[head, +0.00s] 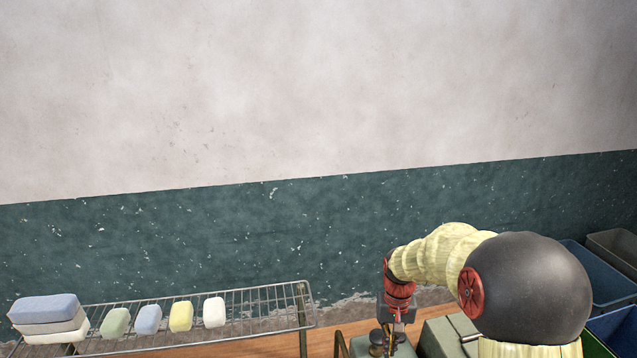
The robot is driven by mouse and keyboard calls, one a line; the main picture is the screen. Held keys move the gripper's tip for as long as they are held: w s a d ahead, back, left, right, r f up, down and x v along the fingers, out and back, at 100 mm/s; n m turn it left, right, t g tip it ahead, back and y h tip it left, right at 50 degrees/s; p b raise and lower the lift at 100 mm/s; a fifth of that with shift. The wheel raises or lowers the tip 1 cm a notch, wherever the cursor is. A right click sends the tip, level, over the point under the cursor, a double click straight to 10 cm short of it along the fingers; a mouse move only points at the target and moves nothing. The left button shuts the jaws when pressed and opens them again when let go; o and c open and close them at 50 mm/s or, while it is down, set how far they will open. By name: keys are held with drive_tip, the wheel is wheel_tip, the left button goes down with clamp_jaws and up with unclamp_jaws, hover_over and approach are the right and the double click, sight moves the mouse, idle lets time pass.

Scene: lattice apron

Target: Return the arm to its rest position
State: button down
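My arm, in a pale yellow ribbed sleeve with a large dark grey ball joint, reaches from the lower right toward the left in the head view. Its red wrist points down, and my gripper (394,324) hangs below it, just above or beside a grey-green item with dark and brass-coloured round parts (377,342). The fingers are small and partly mixed with these parts, so I cannot tell whether they are open, shut or holding anything.
A wire rack (262,312) at lower left bears a row of soap-like bars, including a yellow one (181,316), and a blue-topped stack (45,309). Blue bins (597,274) and a grey bin (617,246) stand at right. A green-and-white wall is behind; space above the rack is clear.

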drive_tip(key=s+f+n+t+b, duration=0.1)
drive_tip(key=s+t+b, duration=0.5)
drive_tip(key=s+b, duration=1.7)
drive_tip(key=shift+s+f+n+t+b, duration=0.3)
drive_tip(key=shift+s+b, duration=0.1)
drive_tip(key=shift+s, duration=0.8)
drive_tip(key=c, duration=2.6)
unclamp_jaws()
